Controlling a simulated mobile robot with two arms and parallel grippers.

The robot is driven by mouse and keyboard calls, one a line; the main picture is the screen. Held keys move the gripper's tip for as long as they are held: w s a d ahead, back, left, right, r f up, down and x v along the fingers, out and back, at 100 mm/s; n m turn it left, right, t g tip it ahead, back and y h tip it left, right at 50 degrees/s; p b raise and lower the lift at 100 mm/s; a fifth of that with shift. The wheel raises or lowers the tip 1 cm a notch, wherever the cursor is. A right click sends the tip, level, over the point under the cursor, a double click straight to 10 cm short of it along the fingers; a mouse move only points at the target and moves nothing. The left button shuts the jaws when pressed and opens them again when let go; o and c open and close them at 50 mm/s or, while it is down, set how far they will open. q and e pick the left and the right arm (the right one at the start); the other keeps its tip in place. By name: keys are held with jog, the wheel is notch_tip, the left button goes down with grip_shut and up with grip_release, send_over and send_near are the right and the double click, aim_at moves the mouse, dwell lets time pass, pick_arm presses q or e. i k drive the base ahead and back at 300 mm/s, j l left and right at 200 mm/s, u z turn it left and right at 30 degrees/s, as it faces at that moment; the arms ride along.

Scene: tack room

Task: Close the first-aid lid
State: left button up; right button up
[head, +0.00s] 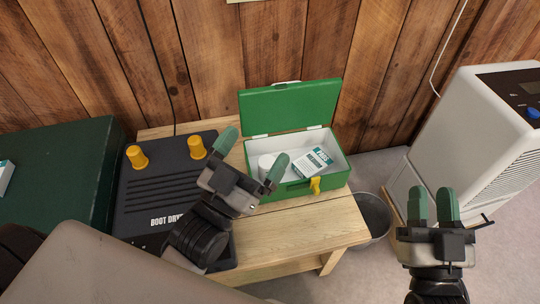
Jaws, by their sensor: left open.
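The green first-aid box (290,190) stands on the wooden bench. Its green lid (289,105) is open and tilted up at the back, near the wooden wall. Inside the white interior are a white roll (266,165) and a white and teal packet (313,162). A yellow latch (315,185) is on the front. My left gripper (253,152) is open and empty, in front of the box's left end, and hides part of that corner. I cannot tell whether it touches the box.
A black boot dryer (160,189) with yellow knobs sits left of the box on the bench (325,228). A dark green chest (60,175) is at the far left. A metal bucket (375,214) stands right of the bench, and a white appliance (465,135) stands at the right.

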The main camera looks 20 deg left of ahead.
aim_at(292, 105)
jog(key=i+l+u, duration=0.1)
jog(key=u, duration=0.2)
jog(key=i+l+u, duration=0.1)
jog(key=u, duration=0.15)
jog(key=k+l+z, duration=0.7)
jog(key=k+l, duration=0.05)
jog(key=k, duration=0.05)
